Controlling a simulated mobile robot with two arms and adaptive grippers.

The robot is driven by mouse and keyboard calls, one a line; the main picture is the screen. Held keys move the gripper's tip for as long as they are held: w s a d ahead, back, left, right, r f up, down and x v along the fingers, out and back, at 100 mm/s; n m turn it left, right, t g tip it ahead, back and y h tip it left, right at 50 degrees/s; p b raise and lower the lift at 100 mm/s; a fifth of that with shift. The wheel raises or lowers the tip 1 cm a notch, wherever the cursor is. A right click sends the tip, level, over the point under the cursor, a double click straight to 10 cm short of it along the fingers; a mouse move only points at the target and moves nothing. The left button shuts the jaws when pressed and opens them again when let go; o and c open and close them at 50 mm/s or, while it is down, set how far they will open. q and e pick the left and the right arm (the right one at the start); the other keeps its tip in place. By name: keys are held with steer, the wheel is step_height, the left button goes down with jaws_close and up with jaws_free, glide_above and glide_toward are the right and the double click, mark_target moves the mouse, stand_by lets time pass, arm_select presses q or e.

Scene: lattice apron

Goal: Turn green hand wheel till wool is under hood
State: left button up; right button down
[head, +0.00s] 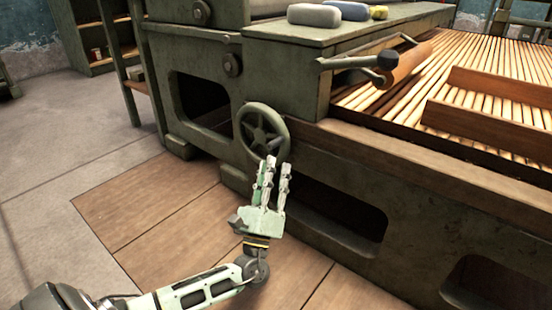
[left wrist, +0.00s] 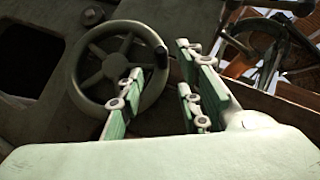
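The green hand wheel (head: 262,132) is mounted upright on the side of the green machine, and its spokes and rim show in the left wrist view (left wrist: 107,67). A dark knob (left wrist: 162,52) shows at the right of its rim. My left gripper (head: 277,168) is just below and in front of the wheel. Its fingers (left wrist: 158,82) are spread, with nothing between them; one overlaps the wheel's lower right in the wrist view. Whether it touches the rim, I cannot tell. My right gripper is not in view. I cannot make out wool or a hood for certain.
A bed of wooden slats (head: 495,60) with upright boards lies at the right. A crank handle (head: 352,62) juts out above the wheel. The floor at left is clear; shelves (head: 95,35) stand behind.

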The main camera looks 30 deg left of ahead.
mark_target(276, 143)
arm_select(q)
steer(key=b+x, duration=0.2)
steer(key=x, duration=0.4)
steer(key=shift+w+r, duration=0.2)
steer(key=shift+w, duration=0.05)
steer(key=shift+w+a+r+b, duration=0.2)
steer(key=shift+w+r+b, duration=0.1)
steer(key=shift+w+r, duration=0.1)
jaws_close()
